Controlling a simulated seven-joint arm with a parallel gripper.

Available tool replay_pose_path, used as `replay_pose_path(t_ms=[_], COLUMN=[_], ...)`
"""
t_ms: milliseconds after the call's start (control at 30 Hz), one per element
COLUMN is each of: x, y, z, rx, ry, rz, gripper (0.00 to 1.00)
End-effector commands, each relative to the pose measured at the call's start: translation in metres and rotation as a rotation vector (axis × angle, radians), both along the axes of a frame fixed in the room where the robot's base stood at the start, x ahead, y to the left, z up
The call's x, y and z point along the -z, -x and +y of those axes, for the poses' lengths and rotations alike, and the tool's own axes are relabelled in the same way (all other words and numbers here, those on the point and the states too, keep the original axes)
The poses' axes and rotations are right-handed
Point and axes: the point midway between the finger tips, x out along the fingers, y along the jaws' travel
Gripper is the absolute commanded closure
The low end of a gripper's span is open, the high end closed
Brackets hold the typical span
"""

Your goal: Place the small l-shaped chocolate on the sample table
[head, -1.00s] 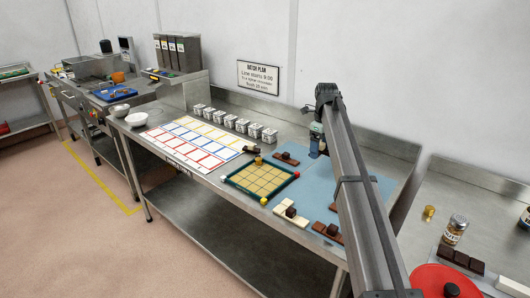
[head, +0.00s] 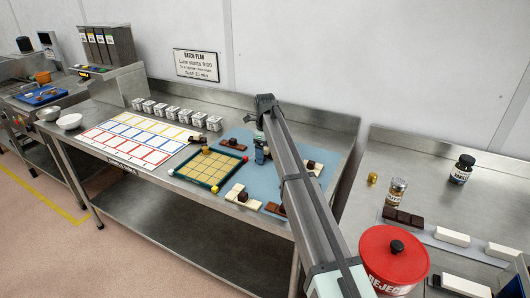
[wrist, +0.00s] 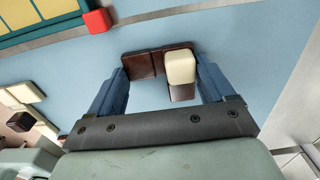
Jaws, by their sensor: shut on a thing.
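My gripper (wrist: 162,80) has its two blue fingers on either side of a small brown L-shaped chocolate (wrist: 142,64) and is shut on it. A cream block (wrist: 180,66) sits on the chocolate's corner side. Behind them in the wrist view is the blue mat (wrist: 245,50). In the head view my gripper (head: 261,152) is low over that mat, right of the gridded tray; the held chocolate is hidden there. I cannot tell whether it touches the mat. A separate steel table (head: 360,205), possibly the sample table, stands at the right.
Other chocolates lie on the mat: a brown one (head: 233,145), a white one (head: 232,190) and one right of my arm (head: 317,170). The gridded tray (head: 209,167) is close by. The right table holds a red reject tin (head: 394,257), jars (head: 396,191) and bars (head: 403,216).

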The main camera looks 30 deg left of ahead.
Motion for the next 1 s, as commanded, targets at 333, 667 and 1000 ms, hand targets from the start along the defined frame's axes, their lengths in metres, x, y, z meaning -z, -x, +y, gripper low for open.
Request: replay_pose_path(t_ms=[333, 667, 1000], x=[0.002, 0.002, -0.018], y=[0.000, 0.000, -0.001], z=[0.000, 0.000, 0.001], rx=[0.000, 0.000, 0.000], ry=[0.000, 0.000, -0.001], rz=[0.000, 0.000, -0.001], gripper=[0.58, 0.00, 0.00])
